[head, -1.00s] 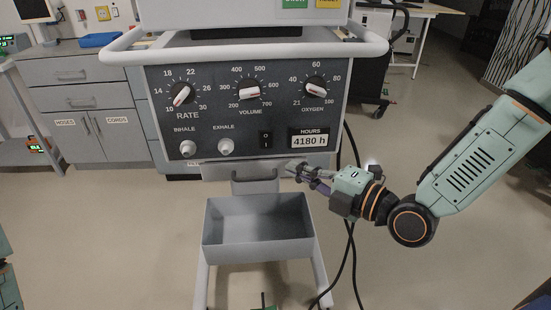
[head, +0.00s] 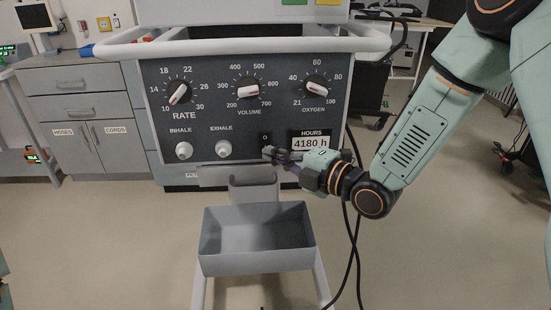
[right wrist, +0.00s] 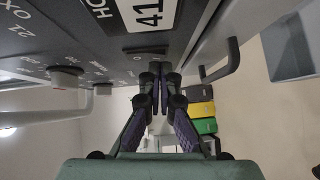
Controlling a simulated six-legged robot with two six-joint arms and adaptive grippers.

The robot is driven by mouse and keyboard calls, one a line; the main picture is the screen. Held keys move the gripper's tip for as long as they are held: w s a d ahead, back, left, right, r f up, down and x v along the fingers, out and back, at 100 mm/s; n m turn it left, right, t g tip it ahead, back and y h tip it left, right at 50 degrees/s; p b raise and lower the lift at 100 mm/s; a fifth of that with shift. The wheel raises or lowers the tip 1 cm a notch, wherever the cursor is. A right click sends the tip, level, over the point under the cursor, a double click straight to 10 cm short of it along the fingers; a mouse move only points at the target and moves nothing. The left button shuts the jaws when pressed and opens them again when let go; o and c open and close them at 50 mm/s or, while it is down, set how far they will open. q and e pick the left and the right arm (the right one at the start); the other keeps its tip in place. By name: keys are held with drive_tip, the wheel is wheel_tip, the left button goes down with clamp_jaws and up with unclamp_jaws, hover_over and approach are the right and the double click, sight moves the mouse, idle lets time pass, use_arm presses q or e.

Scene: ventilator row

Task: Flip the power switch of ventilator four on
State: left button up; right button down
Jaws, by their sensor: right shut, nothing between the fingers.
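A ventilator with a dark control panel (head: 200,120) fills the middle of the head view; no unit number shows on it. Its black power switch (head: 265,138) is low on the panel, left of the HOURS display (head: 310,142), which reads 4180 h. My right gripper (head: 268,153) is shut and empty, with its fingertips at the switch's lower part, hiding it. In the right wrist view the shut fingertips (right wrist: 158,72) are close to the panel face by the switch (right wrist: 146,50). I cannot tell contact or the switch's position. My left gripper is not in view.
A white handle rail (head: 240,50) runs across above the panel. A grey open bin (head: 257,262) hangs below it, and black cables (head: 357,250) hang at its right. Grey cabinets (head: 95,140) stand behind at left.

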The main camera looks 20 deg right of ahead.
drive_tip(key=shift+w, duration=0.1)
idle(0.3)
drive_tip(key=shift+w+f+b, duration=0.15)
drive_tip(key=shift+w+b, duration=0.1)
drive_tip(key=shift+b, duration=0.25)
drive_tip(key=shift+s, duration=0.1)
